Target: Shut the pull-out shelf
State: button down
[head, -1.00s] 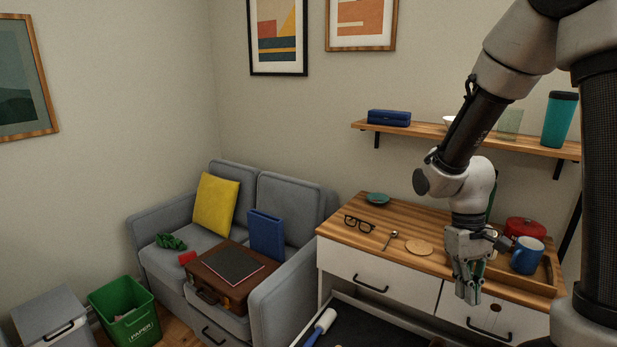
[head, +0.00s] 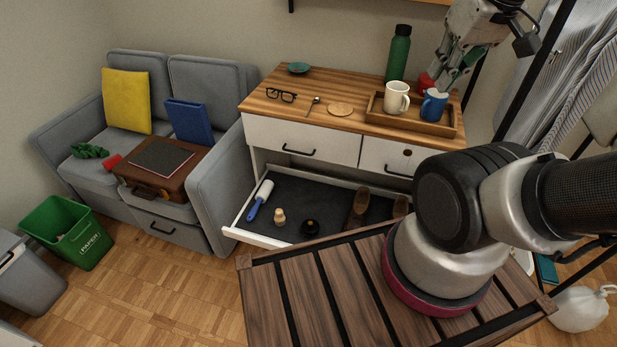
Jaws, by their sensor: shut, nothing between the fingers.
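The pull-out shelf (head: 325,192) is extended from under the desk (head: 330,93). It is a shallow tray with a dark lining and a white front rim (head: 255,238). On it lie a lint roller with a blue handle (head: 260,200), a small wooden piece (head: 279,217), a small black round item (head: 310,227) and brown brushes (head: 359,203). My base hides its right part. My gripper (head: 441,74) is shut and empty, raised at the right of the desk, above the wooden tray and well away from the shelf.
The wooden tray (head: 385,119) holds a white mug (head: 396,97) and a blue mug (head: 433,105). A green bottle (head: 399,54) stands behind. The sofa (head: 217,172) is left of the shelf. Open floor (head: 180,285) lies in front of the sofa.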

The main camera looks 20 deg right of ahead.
aim_at(302, 195)
jog(key=k+l+u, duration=0.35)
jog(key=k+l, duration=0.45)
jog(key=i+u, duration=0.25)
jog(key=u, duration=0.2)
jog(key=i+l+u, duration=0.15)
jog(key=u, duration=0.25)
jog(key=i, duration=0.1)
